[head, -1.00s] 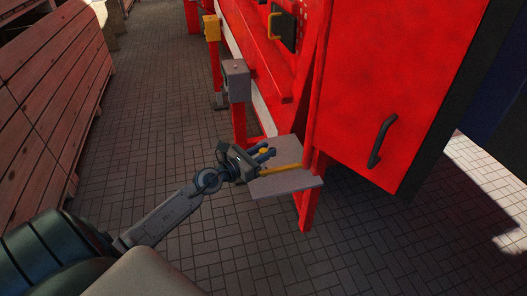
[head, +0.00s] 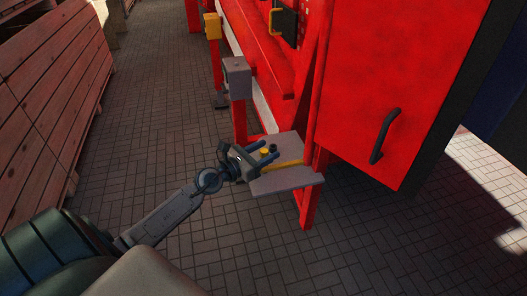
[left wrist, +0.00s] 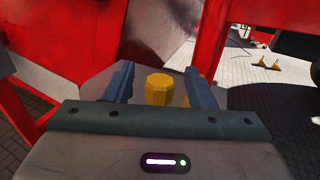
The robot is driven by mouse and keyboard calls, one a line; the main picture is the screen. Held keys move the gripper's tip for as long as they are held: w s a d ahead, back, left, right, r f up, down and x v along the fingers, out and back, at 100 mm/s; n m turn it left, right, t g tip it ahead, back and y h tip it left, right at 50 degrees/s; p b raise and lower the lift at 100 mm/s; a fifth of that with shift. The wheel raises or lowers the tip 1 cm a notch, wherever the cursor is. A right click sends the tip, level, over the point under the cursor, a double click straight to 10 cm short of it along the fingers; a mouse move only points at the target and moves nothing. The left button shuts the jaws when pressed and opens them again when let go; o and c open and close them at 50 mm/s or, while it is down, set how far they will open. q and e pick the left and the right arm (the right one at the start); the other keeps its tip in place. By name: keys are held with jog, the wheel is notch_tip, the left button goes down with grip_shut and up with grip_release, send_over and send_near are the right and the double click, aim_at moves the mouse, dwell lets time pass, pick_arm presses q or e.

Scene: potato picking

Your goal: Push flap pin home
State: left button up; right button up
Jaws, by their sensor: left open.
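The pin's yellow faceted head (head: 265,152) shows by the grey plate at the corner of the red machine. In the left wrist view the yellow pin head (left wrist: 159,88) stands between my two fingers, with a gap on each side. My left gripper (head: 268,152) is open over the left edge of the grey plate (head: 290,181). It also shows open in the left wrist view (left wrist: 159,84). A yellow bar (head: 289,163) lies across the plate. The pin's lower part is hidden. My right gripper is not in view.
The red machine (head: 365,85) fills the right, with a dark handle (head: 384,136) on its panel. A grey box on a red post (head: 237,78) stands behind the gripper. Wooden crates (head: 48,95) stand at the left. Paving between is clear.

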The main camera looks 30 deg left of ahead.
pick_arm(q)
jog(key=shift+s, duration=0.1)
jog(key=b+v, duration=0.5)
jog(key=v, duration=0.5)
jog(key=shift+s, duration=0.25)
jog(key=shift+a, duration=0.1)
dwell(0.5)
